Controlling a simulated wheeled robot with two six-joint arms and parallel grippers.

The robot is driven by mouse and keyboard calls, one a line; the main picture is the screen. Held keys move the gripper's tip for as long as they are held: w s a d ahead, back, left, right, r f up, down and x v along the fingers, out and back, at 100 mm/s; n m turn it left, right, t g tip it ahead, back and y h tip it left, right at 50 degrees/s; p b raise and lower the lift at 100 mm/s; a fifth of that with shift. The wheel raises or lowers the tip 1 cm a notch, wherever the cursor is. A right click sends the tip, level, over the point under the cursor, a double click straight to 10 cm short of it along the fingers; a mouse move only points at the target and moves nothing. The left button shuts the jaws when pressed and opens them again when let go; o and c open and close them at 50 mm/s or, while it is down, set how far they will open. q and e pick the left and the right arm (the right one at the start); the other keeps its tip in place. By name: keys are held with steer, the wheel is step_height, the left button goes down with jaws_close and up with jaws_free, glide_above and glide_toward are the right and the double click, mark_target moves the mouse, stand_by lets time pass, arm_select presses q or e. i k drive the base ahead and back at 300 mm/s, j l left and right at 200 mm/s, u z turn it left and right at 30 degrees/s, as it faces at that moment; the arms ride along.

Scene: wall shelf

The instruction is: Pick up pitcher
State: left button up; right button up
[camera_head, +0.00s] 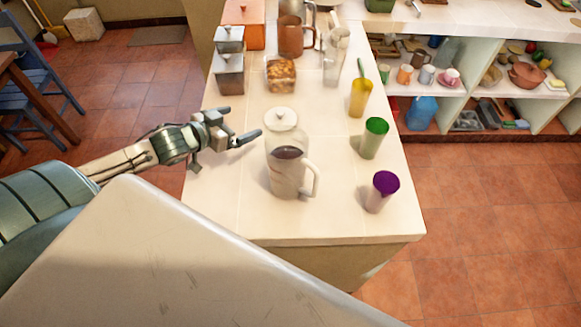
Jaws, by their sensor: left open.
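The pitcher (287,172) stands upright on the white counter (250,218). It is clear, with a lid, a handle on its right side and dark liquid showing inside. My left gripper (238,127) comes in from the left and is open and empty. Its fingers point toward the pitcher, just left of its upper part, and look apart from it. My right gripper is not in view.
Green (372,138), purple (382,191) and yellow (360,97) tumblers stand right of the pitcher. Counter left and front of the pitcher is clear.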

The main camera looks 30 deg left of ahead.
mark_target(286, 147)
steer(key=k+l+z, duration=0.1)
steer(key=k+z, duration=0.3)
steer(key=k, duration=0.35)
steer(key=k+l+z, duration=0.25)
steer(key=i+j, duration=0.1)
